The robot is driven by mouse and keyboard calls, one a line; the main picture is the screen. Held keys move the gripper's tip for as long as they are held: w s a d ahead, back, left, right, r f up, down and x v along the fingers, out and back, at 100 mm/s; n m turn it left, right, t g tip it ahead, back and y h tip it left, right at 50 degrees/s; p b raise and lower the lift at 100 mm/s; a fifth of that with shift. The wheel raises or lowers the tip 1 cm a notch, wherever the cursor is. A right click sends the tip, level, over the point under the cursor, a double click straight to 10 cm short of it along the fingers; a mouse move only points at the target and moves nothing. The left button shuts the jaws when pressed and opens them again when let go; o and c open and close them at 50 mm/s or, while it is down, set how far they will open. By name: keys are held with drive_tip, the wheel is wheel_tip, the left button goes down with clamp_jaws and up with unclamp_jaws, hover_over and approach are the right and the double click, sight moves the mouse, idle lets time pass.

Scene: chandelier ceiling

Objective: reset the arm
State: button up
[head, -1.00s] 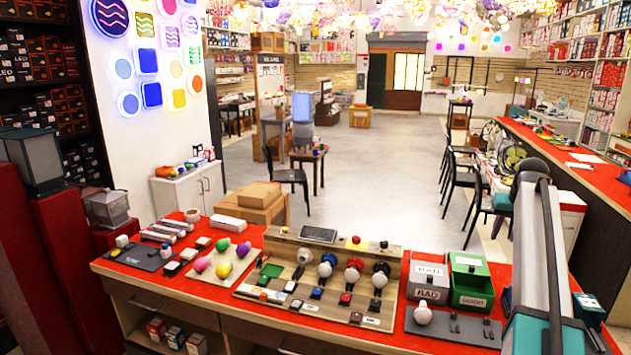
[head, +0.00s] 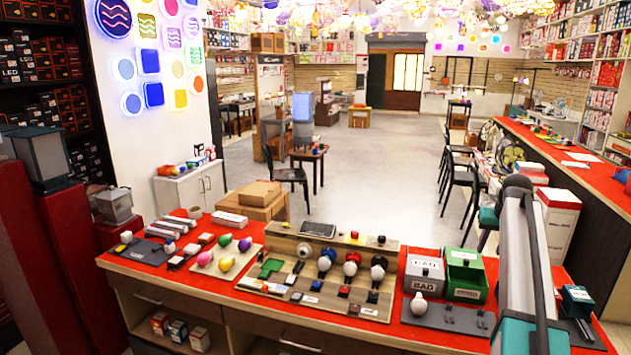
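My arm stands at the right of the head view, a long pale grey link with teal joints. It rises in front of the right end of the red-topped workbench (head: 300,325). My gripper cannot be made out in this view, so its opening and anything in it are hidden. A white bulb (head: 419,303) sits on a dark mat at the bench's right part, left of my arm.
A grey BAD bin (head: 424,275) and a green GOOD bin (head: 465,276) stand near my arm. A wooden test board (head: 330,242) with several bulbs fills the bench's middle. A long red counter (head: 560,155) runs along the right.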

drive_tip(key=shift+n+g+y, duration=0.5)
drive_tip(key=shift+n+g, duration=0.2)
drive_tip(key=shift+g, duration=0.1)
drive_tip(key=s+a+f, duration=0.2)
drive_tip(key=a+f, duration=0.4)
drive_tip(key=f, duration=0.1)
drive_tip(key=s+a+f, duration=0.3)
drive_tip(key=a+f, duration=0.4)
drive_tip(key=s+a+f, duration=0.2)
drive_tip(key=a+f, duration=0.4)
drive_tip(key=f, duration=0.1)
drive_tip(key=shift+s+a+f, duration=0.15)
drive_tip(key=shift+s+f, duration=0.05)
drive_tip(key=shift+f, duration=0.05)
drive_tip(key=s+a+f+n+g, duration=0.2)
drive_tip(key=s+a+f, duration=1.6)
drive_tip(key=s, duration=0.3)
drive_tip(key=s+f+g+b, duration=0.6)
drive_tip(key=s+f+b, duration=0.4)
drive_tip(key=s+f, duration=1.5)
wheel_tip(320, 180, down, 3)
drive_tip(key=shift+s+r, duration=0.1)
drive_tip(key=shift+s, duration=0.2)
